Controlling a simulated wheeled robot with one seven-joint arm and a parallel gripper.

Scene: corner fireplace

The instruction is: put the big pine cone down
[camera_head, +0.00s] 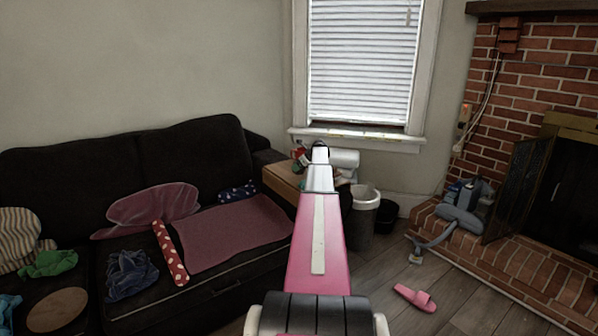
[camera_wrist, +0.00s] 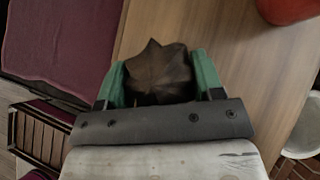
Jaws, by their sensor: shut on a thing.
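In the wrist view my gripper (camera_wrist: 160,62) has its green fingers closed on the sides of a dark brown, jagged-edged thing, the big pine cone (camera_wrist: 160,75). The light wooden side table (camera_wrist: 225,50) fills the view behind it, so the cone is over the tabletop. I cannot tell whether the cone touches the wood. In the head view the table (camera_head: 281,182) stands at the end of the sofa, partly behind my arm. The arm reaches out to it and hides the cone there.
A red object (camera_wrist: 288,9) is on the tabletop, top right in the wrist view. The black sofa (camera_head: 62,165) with maroon cloth (camera_head: 235,230) lies left. A bin with a white liner (camera_head: 366,196) stands right of the table. Bare wood shows between cone and red object.

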